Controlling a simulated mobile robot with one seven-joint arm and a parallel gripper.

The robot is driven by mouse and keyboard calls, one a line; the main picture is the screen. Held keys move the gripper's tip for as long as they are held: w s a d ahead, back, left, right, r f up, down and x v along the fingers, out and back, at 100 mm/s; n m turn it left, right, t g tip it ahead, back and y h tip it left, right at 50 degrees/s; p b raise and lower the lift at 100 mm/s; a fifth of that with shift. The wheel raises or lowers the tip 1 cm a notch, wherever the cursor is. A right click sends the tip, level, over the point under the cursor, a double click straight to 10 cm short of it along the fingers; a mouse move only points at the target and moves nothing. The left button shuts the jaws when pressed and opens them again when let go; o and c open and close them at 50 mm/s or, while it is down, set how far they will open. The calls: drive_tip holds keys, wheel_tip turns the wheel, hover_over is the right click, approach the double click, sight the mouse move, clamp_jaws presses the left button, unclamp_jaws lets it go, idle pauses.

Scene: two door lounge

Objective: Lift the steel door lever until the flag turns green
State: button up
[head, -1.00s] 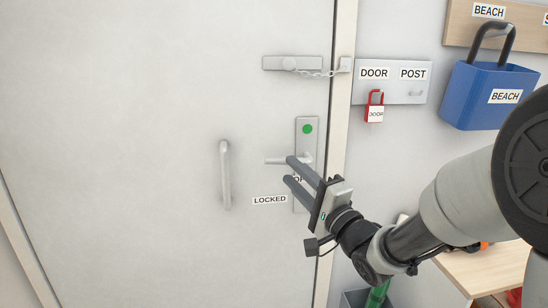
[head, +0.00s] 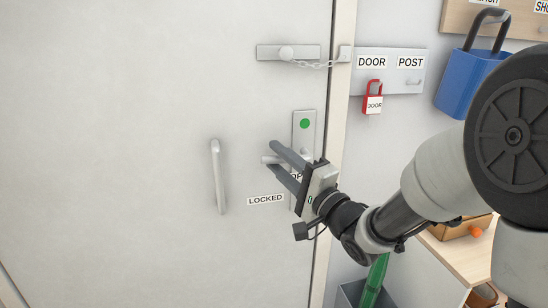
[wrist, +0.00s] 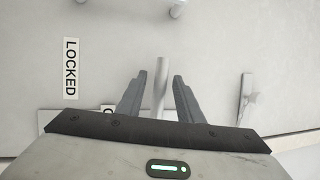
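The steel door lever (head: 266,159) lies roughly level on its upright plate, its left end showing between my fingers in the head view. The round flag (head: 304,124) above it is green. My gripper (head: 271,156) is open, one finger above and one below the lever. In the wrist view the lever (wrist: 161,88) runs between the two fingers with a gap on each side. The lever's inner part is mostly hidden by my gripper. A LOCKED label (head: 265,200) is below left, and another label is partly covered by my gripper.
A vertical pull handle (head: 218,176) stands left of the lever. A chain (head: 313,64) links the door to its frame above. A red padlock (head: 373,103) hangs on the wall plate (head: 391,88).

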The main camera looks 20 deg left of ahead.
drive_tip(key=shift+c, duration=0.4)
clamp_jaws()
drive_tip(key=shift+r, duration=0.15)
drive_tip(key=r+m+t, duration=0.1)
drive_tip(key=m, duration=0.1)
drive_tip(key=r+m+p, duration=0.1)
drive_tip(key=shift+w+d+m+t, duration=0.15)
drive_tip(key=shift+d+m+t, duration=0.05)
drive_tip(key=shift+m+t, duration=0.2)
drive_tip(key=shift+w+d+r+m+t, duration=0.1)
drive_tip(key=shift+r+m+t, duration=0.15)
drive_tip(key=shift+m, duration=0.35)
drive_tip(key=shift+d+r+m+t, duration=0.2)
drive_tip(key=shift+m+t, duration=0.15)
drive_tip(key=shift+m, duration=0.25)
drive_tip(key=shift+w+d+r+m+t, duration=0.1)
drive_tip(key=shift+r+m+t, duration=0.15)
drive_tip(key=shift+m, duration=0.35)
